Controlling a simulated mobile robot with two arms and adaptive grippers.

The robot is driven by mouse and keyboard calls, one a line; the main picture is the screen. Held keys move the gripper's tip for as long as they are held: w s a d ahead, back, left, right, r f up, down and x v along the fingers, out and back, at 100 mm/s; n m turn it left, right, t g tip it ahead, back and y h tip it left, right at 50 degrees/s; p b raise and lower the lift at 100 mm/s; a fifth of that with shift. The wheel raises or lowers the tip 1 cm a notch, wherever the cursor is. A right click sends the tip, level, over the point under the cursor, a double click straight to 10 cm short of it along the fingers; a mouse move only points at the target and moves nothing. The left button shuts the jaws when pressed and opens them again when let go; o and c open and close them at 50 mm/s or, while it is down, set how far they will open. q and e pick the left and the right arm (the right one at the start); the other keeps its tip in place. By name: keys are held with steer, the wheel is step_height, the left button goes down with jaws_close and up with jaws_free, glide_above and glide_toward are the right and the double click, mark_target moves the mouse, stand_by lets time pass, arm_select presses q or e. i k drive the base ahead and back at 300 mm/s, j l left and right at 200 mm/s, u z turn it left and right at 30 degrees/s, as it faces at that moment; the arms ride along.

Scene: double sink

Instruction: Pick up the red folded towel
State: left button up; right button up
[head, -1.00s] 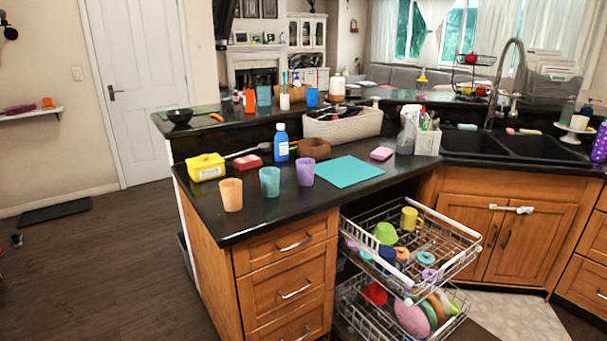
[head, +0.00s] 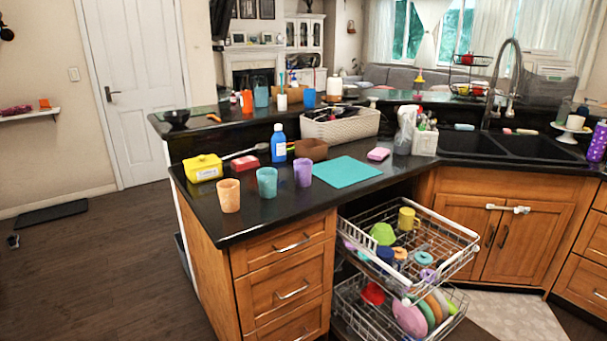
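A folded pink item (head: 378,154) lies farther right on the same counter, beyond the teal mat. Neither of my grippers shows in the head view.
A teal mat (head: 346,172) lies right. Pulled-out dish racks (head: 455,236) jut below the counter.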

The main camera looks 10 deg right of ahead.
mark_target(238, 165)
steer(key=i+j+u, duration=0.1)
steer(key=u, duration=0.4)
steer(key=i+j+u, duration=0.1)
steer(key=u, duration=0.35)
steer(key=i+u, duration=0.15)
steer(key=u, duration=0.35)
steer(key=i, duration=1.25)
steer(key=i+j, duration=0.1)
steer(key=i, duration=1.15)
steer(key=i+z, duration=0.1)
steer(key=i, duration=1.15)
steer(key=i+j, duration=0.2)
steer(key=i, duration=1.05)
steer(key=i+z, duration=0.2)
steer(key=z, duration=3.25)
